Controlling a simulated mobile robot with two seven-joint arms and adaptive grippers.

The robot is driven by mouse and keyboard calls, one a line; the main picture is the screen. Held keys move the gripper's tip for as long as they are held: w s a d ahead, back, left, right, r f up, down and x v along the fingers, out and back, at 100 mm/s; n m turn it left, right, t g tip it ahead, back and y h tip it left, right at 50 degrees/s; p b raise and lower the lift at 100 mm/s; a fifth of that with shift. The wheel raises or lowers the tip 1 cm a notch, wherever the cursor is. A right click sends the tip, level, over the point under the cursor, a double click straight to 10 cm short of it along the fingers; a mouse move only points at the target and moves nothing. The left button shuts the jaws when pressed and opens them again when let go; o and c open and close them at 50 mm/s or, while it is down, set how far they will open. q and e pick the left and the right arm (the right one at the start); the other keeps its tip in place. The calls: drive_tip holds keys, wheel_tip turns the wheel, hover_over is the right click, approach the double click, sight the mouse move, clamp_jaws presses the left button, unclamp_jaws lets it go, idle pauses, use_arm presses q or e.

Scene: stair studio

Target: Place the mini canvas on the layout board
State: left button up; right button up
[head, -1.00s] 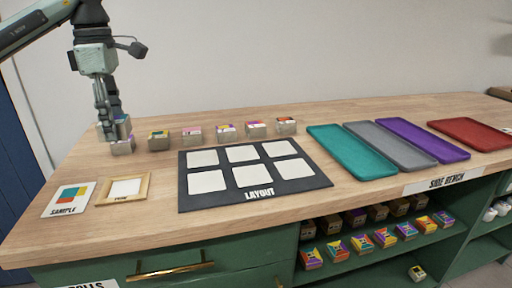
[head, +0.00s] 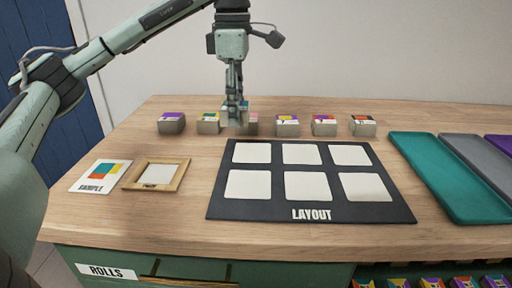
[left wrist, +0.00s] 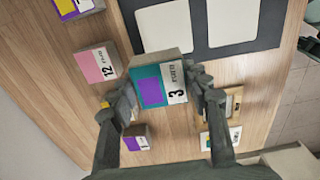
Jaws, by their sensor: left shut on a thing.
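My left gripper (head: 235,112) is shut on a mini canvas (left wrist: 160,84) with a teal and purple face marked 3. It holds the canvas above the back of the bench, behind the layout board's left end. The dark layout board (head: 215,208), with several white squares, lies flat to the right and in front of the gripper; all its squares look bare. Part of it shows in the left wrist view (left wrist: 185,10). The held canvas partly hides a pink-topped canvas (head: 253,124) in the row behind. My right gripper is not in view.
A row of canvas blocks stands along the back, including a purple one (head: 171,124) and others at right (head: 324,127). A sample card (head: 101,176) and small wooden frame (head: 157,187) lie left of the board. A teal tray (head: 448,180) lies to its right.

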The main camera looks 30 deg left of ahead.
sight(248, 108)
use_arm(q)
drive_tip(key=d+f, duration=0.1)
drive_tip(key=d, duration=0.2)
drive_tip(key=shift+w+f, duration=0.1)
drive_tip(key=shift+f, duration=0.3)
drive_tip(key=shift+d+f, duration=0.3)
drive_tip(key=shift+d, duration=0.1)
wheel_tip(248, 108, down, 3)
drive_tip(key=shift+f, duration=0.4)
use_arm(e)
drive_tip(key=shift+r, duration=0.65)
use_arm(q)
drive_tip(key=shift+f, duration=0.15)
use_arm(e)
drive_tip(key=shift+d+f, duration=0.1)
use_arm(q)
drive_tip(key=o, duration=1.1)
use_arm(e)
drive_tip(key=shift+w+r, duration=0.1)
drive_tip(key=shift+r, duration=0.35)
